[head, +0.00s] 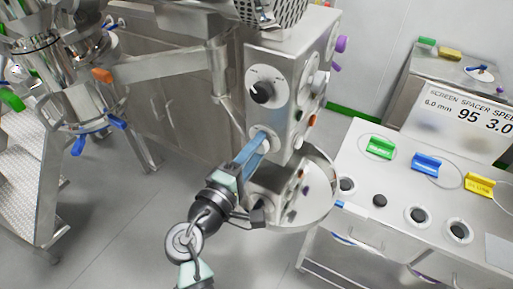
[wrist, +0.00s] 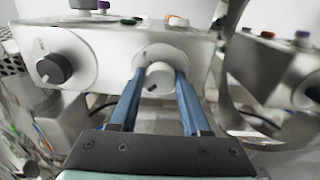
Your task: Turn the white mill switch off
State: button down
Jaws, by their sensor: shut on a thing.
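The white mill switch (wrist: 158,80) is a round white knob on a round plate on the steel control box (wrist: 105,55). In the wrist view it sits between the two blue fingers of my gripper (wrist: 157,85), which are shut on its sides. The knob's pointer position is hard to read. In the head view my gripper (head: 258,147) reaches up to the lower front of the steel box (head: 290,50), and its fingers hide most of the white switch (head: 267,140).
A black rotary knob (head: 262,92) is on the same face, above the white switch in the head view. Purple knobs (head: 341,43) stick out of the box's side. A steel bench (head: 400,215) with green, blue and yellow tagged pieces stands right. Floor (head: 130,220) is clear at left.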

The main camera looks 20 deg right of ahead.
jog(key=shift+c, duration=1.8)
grip_release()
jog(key=shift+a, duration=0.1)
jog(key=b+v, duration=0.2)
jog(key=v, duration=1.1)
jog(key=shift+b, duration=0.35)
